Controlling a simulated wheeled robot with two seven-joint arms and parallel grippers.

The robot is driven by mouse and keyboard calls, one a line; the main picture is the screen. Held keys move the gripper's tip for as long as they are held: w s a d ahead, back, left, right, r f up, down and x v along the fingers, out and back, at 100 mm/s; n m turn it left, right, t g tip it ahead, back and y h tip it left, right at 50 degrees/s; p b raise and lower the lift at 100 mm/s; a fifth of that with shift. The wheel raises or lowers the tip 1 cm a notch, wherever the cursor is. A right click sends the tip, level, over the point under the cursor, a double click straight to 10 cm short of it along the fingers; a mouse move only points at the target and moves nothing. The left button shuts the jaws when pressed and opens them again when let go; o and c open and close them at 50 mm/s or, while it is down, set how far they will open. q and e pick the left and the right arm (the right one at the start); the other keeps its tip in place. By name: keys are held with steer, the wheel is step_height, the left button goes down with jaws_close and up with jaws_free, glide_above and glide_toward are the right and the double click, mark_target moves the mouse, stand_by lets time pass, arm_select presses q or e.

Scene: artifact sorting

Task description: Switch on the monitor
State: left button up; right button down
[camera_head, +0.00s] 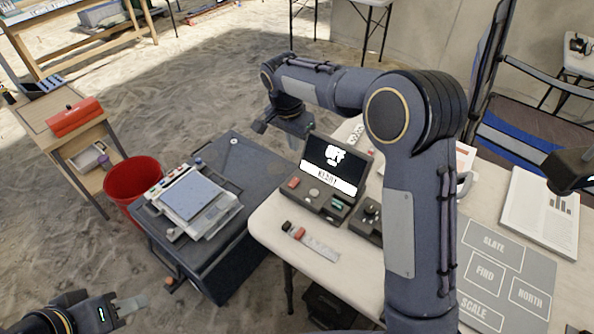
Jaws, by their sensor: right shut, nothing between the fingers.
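The monitor (337,160) is a small dark screen tilted up on a low console base at the left end of the pale table. The screen shows a white symbol and a white strip with lettering. Its base (320,197) carries a red button (294,182), a round grey knob and a green part. My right gripper (291,134) is shut and empty, just left of and above the screen, apart from it. My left gripper (130,305) is at the lower left, far from the monitor; its fingers are too unclear to judge.
The pale table (267,221) also holds a red-ended strip (315,243), a grey lettered board (507,267) and an open book (541,212). A dark case (262,172) with a device on top and a red bin (135,181) stand to the left. My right arm crosses the table.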

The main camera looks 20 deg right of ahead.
mark_target(299, 179)
steer(key=shift+f, duration=0.15)
steer(key=f, duration=0.4)
steer(key=w+d+f+p, duration=0.1)
steer(key=f, duration=0.8)
steer(key=shift+w+d+f, duration=0.15)
steer(key=shift+d+f, duration=0.15)
steer(key=shift+d, duration=0.05)
steer(key=shift+f, duration=0.1)
steer(key=shift+w+d+f+g+y, duration=0.1)
steer(key=shift+d+f+g+y, duration=0.15)
steer(key=shift+g+y, duration=0.15)
steer(key=shift+a, duration=0.2)
